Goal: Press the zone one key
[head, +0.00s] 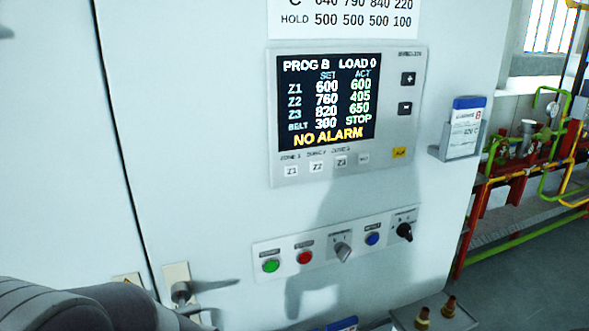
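The control panel (397,125) is set on a pale cabinet front. Its screen (326,103) reads PROG 8, LOAD 0, with Z1 at 600 set and 600 actual, belt STOP and NO ALARM. The zone one key, marked Z1 (291,170), is the leftmost small white key below the screen. Keys Z2 (317,167) and Z3 (341,163) sit to its right. Nothing covers the Z1 key. A dark arm link of mine (70,305) shows at the bottom left. Neither gripper is in view.
Below the panel is a strip with a green button (270,266), a red button (305,257), a blue button (372,239) and two rotary switches. A door handle (181,291) juts out at lower left. A card holder (462,130) and coloured pipes (500,165) are at right.

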